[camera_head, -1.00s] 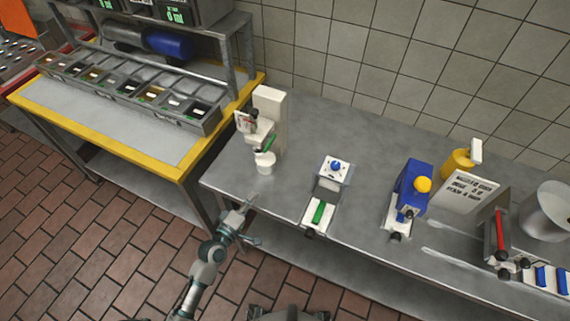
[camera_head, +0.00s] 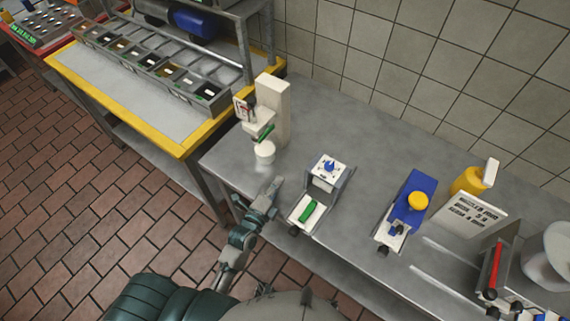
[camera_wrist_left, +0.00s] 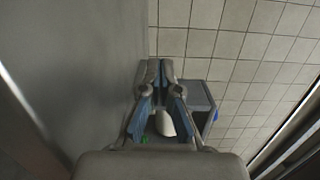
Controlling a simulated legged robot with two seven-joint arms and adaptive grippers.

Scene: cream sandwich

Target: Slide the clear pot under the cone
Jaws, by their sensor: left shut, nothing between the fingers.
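A small whitish, see-through pot (camera_head: 264,152) stands on the steel counter at the foot of a white dispenser (camera_head: 273,108). The dispenser has a green lever (camera_head: 265,133) just above the pot. I cannot clearly make out a cone; the nozzle area above the pot is small and partly hidden. My left gripper (camera_head: 274,185) is low over the counter's front area, in front and slightly right of the pot and apart from it. In the left wrist view its fingertips (camera_wrist_left: 159,66) are together with nothing between them. My right gripper is not in view.
A grey and white device (camera_head: 325,178) with a green piece (camera_head: 309,210) stands close right of my left gripper. A yellow-edged table (camera_head: 135,137) is at left.

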